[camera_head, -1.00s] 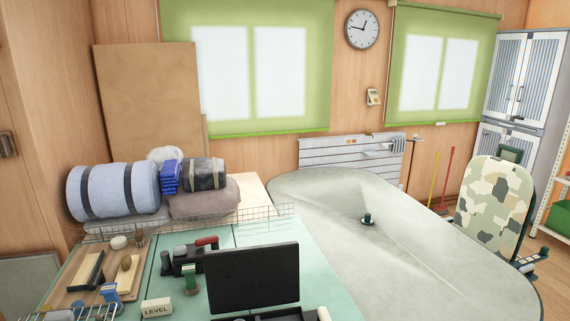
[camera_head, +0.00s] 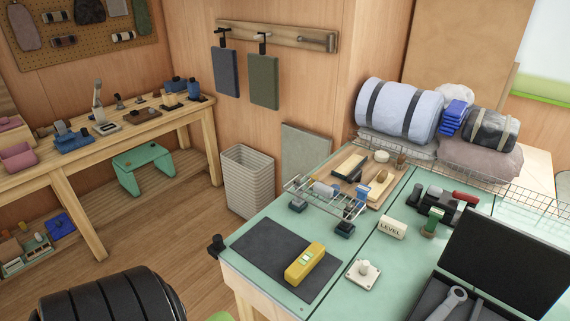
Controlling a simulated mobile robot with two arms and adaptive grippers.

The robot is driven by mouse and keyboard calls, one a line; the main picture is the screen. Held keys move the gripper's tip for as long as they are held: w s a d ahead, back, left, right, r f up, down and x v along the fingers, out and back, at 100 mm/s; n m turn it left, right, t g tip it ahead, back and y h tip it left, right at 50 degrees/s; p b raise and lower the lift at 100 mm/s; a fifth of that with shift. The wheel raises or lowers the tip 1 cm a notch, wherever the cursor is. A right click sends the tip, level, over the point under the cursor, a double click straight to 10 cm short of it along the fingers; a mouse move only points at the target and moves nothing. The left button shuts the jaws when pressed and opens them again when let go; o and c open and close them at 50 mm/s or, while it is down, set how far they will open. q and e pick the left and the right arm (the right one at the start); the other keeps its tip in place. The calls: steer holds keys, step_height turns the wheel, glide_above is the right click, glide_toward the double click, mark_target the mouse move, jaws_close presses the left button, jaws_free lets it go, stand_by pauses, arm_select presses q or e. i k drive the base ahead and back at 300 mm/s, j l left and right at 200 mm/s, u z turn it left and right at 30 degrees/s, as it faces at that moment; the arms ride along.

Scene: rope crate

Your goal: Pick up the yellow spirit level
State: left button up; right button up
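The yellow spirit level (camera_head: 306,264) lies on a dark grey mat (camera_head: 262,250) near the front left corner of the green-topped table. It has a small pale green vial window in its upper face. It looks free on all sides, with nothing on top of it. A small block labelled LEVEL (camera_head: 392,229) stands further back to its right. Neither of my grippers shows in the view.
A white knob on a square plate (camera_head: 363,273) sits right of the level. A wire rack (camera_head: 325,200) stands behind the mat. An open black case (camera_head: 505,262) with a wrench is at the right. A wooden workbench (camera_head: 85,165) is at the far left.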

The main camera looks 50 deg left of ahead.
mark_target(298, 270)
steer(key=j+u, duration=0.1)
steer(key=u, duration=1.2)
steer(key=i+l, duration=0.05)
